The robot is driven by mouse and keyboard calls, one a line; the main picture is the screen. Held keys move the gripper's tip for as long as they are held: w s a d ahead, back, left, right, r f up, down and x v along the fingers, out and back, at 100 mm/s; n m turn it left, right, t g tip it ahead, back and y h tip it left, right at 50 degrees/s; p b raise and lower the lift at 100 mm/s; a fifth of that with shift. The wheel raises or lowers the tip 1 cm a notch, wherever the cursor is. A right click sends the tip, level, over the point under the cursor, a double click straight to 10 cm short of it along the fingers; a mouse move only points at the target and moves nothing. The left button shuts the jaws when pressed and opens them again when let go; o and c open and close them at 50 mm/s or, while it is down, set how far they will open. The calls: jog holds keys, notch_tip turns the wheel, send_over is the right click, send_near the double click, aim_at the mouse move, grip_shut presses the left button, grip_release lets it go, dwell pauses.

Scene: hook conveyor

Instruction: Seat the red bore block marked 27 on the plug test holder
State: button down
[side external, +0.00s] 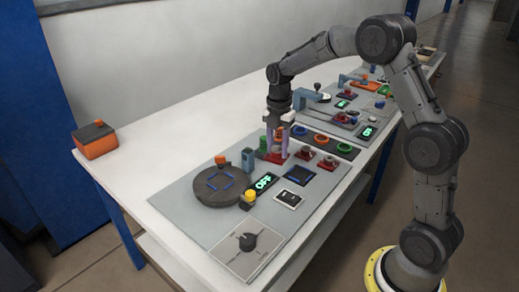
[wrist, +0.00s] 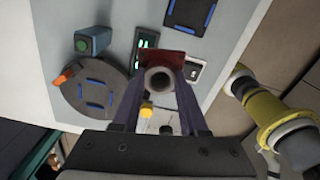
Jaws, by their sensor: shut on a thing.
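My gripper (wrist: 160,84) is shut on a red bore block (wrist: 163,57) with a grey round bore. The number on the block cannot be read. Whether the block touches the board is hard to tell. Similar red blocks with dark bores (side external: 305,153) (side external: 327,163) stand to the right. I cannot tell for sure which fixture is the plug test holder.
A dark turntable (side external: 213,196) with blue marks stands at the left. Near it are an "OFF" display (side external: 264,182), a blue-grey block (side external: 248,159), a yellow button (side external: 250,195) and a dark pad (side external: 299,173). An orange box (side external: 95,142) sits far left. The white table behind is clear.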

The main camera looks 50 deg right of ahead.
jog(key=shift+s+d+f+m, duration=0.35)
jog(key=shift+s+d+f, duration=0.2)
jog(key=shift+d+f, duration=0.9)
jog(key=shift+s+d+f+m, duration=0.3)
jog(key=shift+s+d+f, duration=0.3)
jog(key=shift+d+f, duration=0.9)
jog(key=shift+s+d+f+m, duration=0.35)
jog(key=shift+s+d+f, duration=0.2)
jog(key=shift+d+f, duration=0.9)
jog(key=shift+f, duration=0.6)
grip_release()
